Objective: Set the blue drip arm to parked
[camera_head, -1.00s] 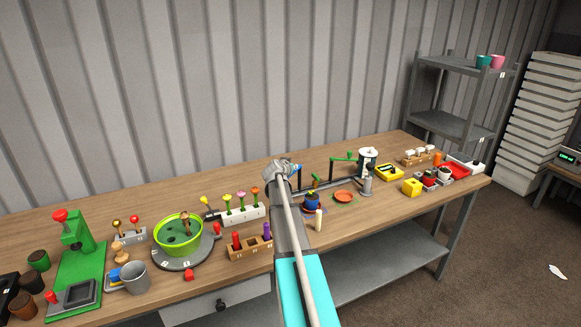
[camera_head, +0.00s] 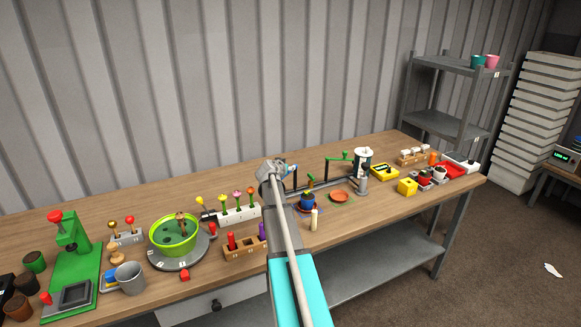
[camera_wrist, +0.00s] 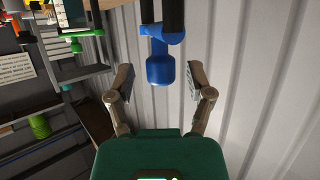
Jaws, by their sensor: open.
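The blue drip arm (camera_head: 292,168) shows as a small blue piece at the top of a dark post, just right of my gripper in the head view. In the wrist view the blue drip arm (camera_wrist: 160,72) hangs from the top of the picture, a rounded blue end below a blue joint and dark bars. My gripper (camera_wrist: 161,80) is open, with one finger on each side of the blue end and a visible gap to both. In the head view my wrist hides part of the blue arm and my fingers are hard to make out.
A green drip arm (camera_head: 339,157) stands to the right, near a white-topped canister (camera_head: 363,156). A blue pot (camera_head: 307,201) and an orange saucer (camera_head: 340,197) sit in front. A flower rack (camera_head: 236,213) is to the left. The corrugated wall is behind.

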